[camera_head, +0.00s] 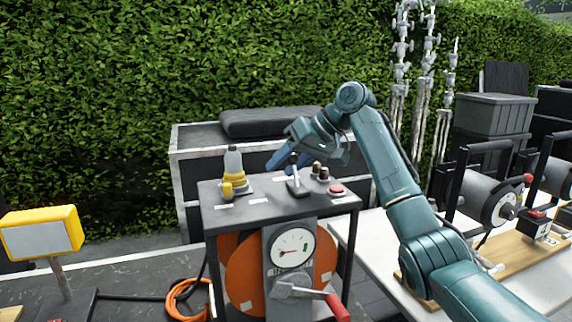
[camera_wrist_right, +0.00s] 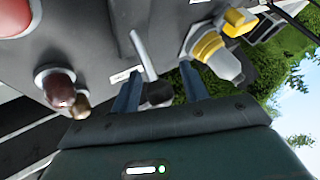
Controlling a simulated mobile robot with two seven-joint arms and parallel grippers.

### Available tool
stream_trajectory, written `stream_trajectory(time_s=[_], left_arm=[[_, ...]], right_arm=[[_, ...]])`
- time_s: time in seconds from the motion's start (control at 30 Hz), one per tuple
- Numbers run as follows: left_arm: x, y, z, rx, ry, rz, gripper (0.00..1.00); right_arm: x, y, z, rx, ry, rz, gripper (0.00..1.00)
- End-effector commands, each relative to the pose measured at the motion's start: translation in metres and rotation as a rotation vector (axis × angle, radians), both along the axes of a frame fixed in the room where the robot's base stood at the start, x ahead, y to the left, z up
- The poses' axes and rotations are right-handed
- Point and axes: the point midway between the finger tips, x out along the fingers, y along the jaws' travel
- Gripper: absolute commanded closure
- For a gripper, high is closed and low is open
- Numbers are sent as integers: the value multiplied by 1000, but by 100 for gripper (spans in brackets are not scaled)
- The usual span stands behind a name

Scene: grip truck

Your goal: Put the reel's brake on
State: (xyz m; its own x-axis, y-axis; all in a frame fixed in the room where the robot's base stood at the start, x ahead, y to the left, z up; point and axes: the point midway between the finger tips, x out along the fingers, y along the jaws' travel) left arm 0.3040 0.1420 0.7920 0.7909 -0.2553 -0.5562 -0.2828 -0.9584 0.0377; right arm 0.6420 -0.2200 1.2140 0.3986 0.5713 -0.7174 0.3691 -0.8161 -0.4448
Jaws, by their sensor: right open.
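The reel (camera_head: 242,278) is an orange drum in a dark frame with a grey top panel (camera_head: 262,211). A small upright lever with a black knob (camera_head: 293,180) stands on the panel; which control is the brake is not labelled legibly. A crank with a red handle (camera_head: 338,308) is on the reel's front, below a round gauge (camera_head: 292,249).
Also on the panel are a yellow-and-grey fitting (camera_head: 234,166), brown knobs (camera_head: 323,173) and a red button (camera_head: 337,190). A dark case (camera_head: 270,121) stands behind. A table with more reels (camera_head: 494,203) is at right. A yellow lamp (camera_head: 41,233) is at left.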

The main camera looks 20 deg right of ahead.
Motion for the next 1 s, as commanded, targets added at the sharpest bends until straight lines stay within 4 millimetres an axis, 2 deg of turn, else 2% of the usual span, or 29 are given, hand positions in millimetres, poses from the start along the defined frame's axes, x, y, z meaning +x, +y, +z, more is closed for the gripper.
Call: stream_trajectory(time_s=[0.17,0.6,0.8,1.0], left_arm=[[0,0,-4,0,0,0,100],[2,-4,-1,-9,-19,-8,100],[2,-4,-2,-8,-20,-11,100],[2,-4,-2,-8,-20,-12,100]], right_arm=[[-9,-14,17,0,-5,-1,55],[-45,-65,82,1,-2,-3,55],[-52,-74,92,1,0,-1,55],[-52,-75,94,1,0,-1,55]])
